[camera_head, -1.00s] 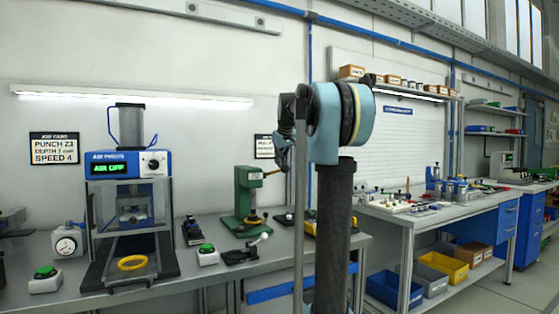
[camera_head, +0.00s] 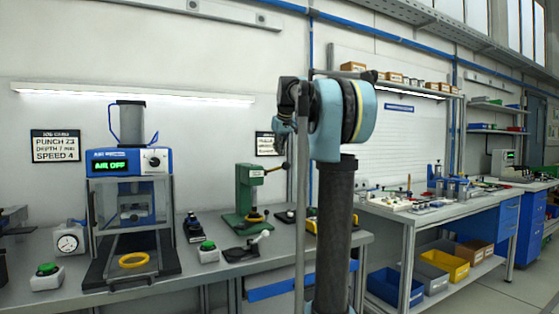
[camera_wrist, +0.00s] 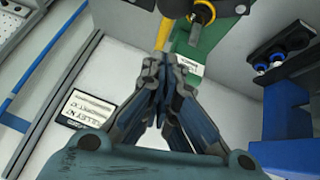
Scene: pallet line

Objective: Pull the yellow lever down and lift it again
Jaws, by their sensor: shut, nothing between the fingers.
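The green hand press (camera_head: 243,200) stands on the left bench, just left of my arm. Its yellow lever (camera_head: 272,171) slants up to the right from the press head to a dark knob. In the wrist view, the yellow lever (camera_wrist: 138,60) appears as a slanting yellow bar behind and beside my fingers. My gripper (camera_wrist: 161,62) is shut and empty, its fingertips close to the bar. I cannot tell whether they touch it. The green press body (camera_wrist: 203,42) shows just beyond the fingertips.
The air press (camera_head: 130,190) stands left of the green press, with a yellow ring (camera_head: 133,260) on its base. A second bench (camera_head: 440,215) is to the right.

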